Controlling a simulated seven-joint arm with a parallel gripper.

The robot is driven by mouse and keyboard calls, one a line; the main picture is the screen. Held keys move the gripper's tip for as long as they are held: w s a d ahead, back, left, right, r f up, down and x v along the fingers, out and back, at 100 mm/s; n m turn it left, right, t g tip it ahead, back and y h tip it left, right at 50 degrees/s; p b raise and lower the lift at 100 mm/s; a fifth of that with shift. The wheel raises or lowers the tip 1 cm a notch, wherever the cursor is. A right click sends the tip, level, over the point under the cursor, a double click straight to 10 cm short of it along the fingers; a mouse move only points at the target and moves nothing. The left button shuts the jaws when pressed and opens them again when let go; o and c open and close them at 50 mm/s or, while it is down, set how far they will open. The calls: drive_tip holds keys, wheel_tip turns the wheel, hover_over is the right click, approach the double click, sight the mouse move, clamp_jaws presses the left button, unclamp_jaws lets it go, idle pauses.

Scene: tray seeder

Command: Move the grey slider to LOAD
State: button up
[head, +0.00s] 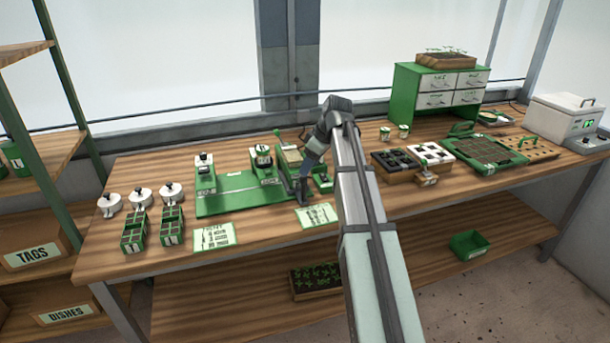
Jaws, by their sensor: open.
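My gripper (303,193) is low over the right front part of a green bench device with a flat green base (238,203). Its jaws are open, small and dark in this view. I cannot tell whether they touch anything. Upright units stand along the back of the base, one at the left (204,172) and one near the middle (262,160). I cannot make out the grey slider or a LOAD mark; they may be hidden by my gripper and wrist or too small to read.
Printed cards lie in front, one at the left (214,237) and one under my gripper (317,215). White lidded pots (141,197) and green racks (133,232) stand at the left. Black-celled trays (395,162) and a green drawer cabinet (405,98) are at the right.

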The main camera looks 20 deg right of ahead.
drive_tip(key=shift+x, duration=2.5)
drive_tip(key=shift+c, duration=0.4)
clamp_jaws()
